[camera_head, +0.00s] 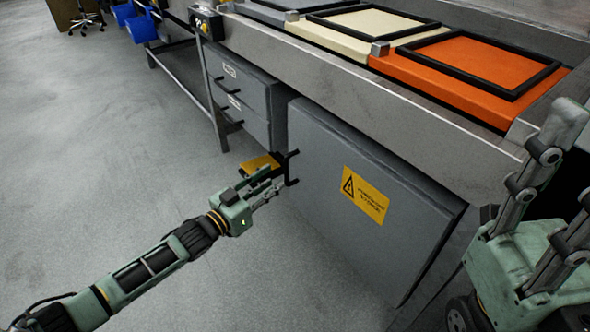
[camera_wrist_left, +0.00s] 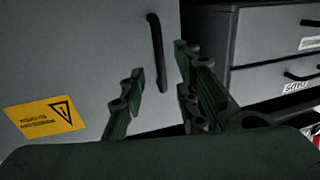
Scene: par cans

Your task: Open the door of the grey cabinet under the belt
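The grey cabinet door (camera_head: 330,165) is under the belt, with a yellow warning label (camera_head: 365,196). I cannot tell whether it is slightly ajar. Its black vertical handle (camera_head: 291,168) is near the door's left edge in the head view; the handle also shows in the left wrist view (camera_wrist_left: 157,50). My left gripper (camera_head: 275,178) is at the handle; in the wrist view its fingers (camera_wrist_left: 160,80) are spread, with the handle's lower end between the tips in the picture. Contact is not clear. My right gripper (camera_head: 560,185) appears open and empty at the right.
A grey drawer unit (camera_head: 243,103) with black handles stands left of the door. The metal belt frame (camera_head: 330,80) runs above, carrying cream (camera_head: 362,22) and orange (camera_head: 468,68) trays. An orange-yellow object (camera_head: 260,163) shows behind my left gripper. Floor at left is clear.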

